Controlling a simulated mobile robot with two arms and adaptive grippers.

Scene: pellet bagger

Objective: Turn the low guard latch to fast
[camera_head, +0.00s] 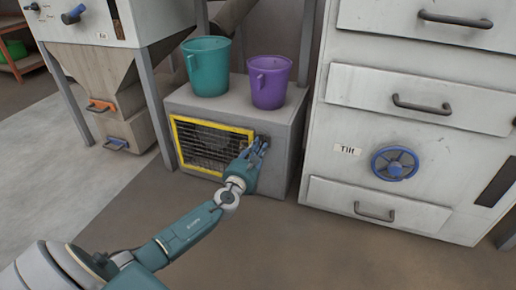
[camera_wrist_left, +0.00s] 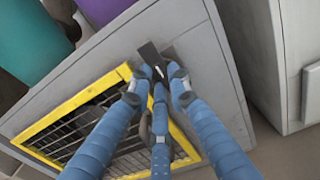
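The low guard is a yellow-framed dark mesh panel (camera_head: 213,148) on the front of a low grey cabinet. The dark guard latch (camera_wrist_left: 150,56) is a short bar just beyond the panel's upper corner in the left wrist view, tilted in the picture. My left gripper (camera_head: 260,146) is at the latch, right of the panel, and hides it in the head view. In the left wrist view, its blue fingers (camera_wrist_left: 156,82) surround the latch's lower end. I cannot tell whether they press on it. My right gripper is not in view.
A teal bucket (camera_head: 207,68) and a purple bucket (camera_head: 269,83) stand on the grey cabinet (camera_head: 285,130). A tall white drawer unit (camera_head: 335,195) with a blue handwheel (camera_head: 395,163) stands close on the right. A hopper (camera_head: 105,75) stands left. The floor in front is clear.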

